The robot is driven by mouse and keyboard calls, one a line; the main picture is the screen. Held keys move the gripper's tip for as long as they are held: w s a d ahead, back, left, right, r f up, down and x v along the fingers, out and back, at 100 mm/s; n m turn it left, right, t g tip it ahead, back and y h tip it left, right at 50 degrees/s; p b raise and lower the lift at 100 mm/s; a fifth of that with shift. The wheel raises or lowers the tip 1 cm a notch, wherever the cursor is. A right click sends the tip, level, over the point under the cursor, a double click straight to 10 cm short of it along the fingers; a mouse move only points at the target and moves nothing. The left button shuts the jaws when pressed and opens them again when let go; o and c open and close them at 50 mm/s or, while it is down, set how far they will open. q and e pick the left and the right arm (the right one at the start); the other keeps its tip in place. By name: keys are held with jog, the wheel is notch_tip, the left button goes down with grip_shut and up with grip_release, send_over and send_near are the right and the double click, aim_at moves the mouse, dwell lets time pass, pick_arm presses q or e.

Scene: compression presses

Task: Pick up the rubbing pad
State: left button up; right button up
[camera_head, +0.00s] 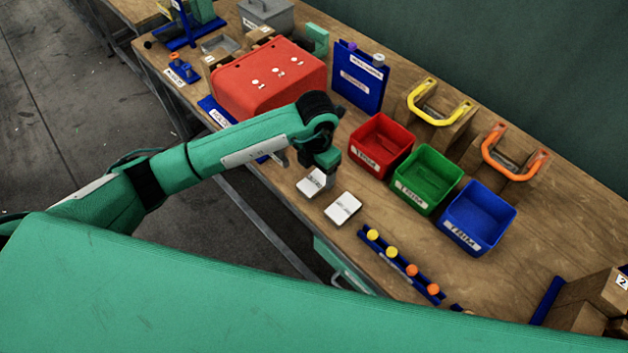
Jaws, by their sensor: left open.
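Two small white pads with dark print lie side by side on the wooden bench; the print is too small to read, so I cannot tell which one is the rubbing pad. The far-left white pad (312,183) lies just below my left gripper, which partly covers its upper edge. The other white pad (343,208) lies to the right and nearer, fully in view. My left gripper (312,161) is open and points down above the first pad. I cannot tell whether it touches the pad. My right gripper is out of view.
Red (380,144), green (427,180) and blue (478,217) bins stand right of the pads. A red box (268,78) is behind my left arm. A blue rack (400,264) with yellow and orange knobs lies near the front edge. Yellow and orange handles (515,160) stand behind the bins.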

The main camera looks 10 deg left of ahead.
aim_at(314, 182)
pick_arm(q)
jog(key=shift+f, duration=0.65)
jog(key=shift+f+p, duration=0.25)
jog(key=shift+p, duration=0.1)
jog(key=f, duration=0.1)
jog(key=f+p, duration=0.2)
jog(key=f, duration=0.1)
jog(key=shift+w+a, duration=0.15)
jog(key=shift+a, duration=0.15)
jog(key=shift+f, duration=0.4)
jog(key=c, duration=1)
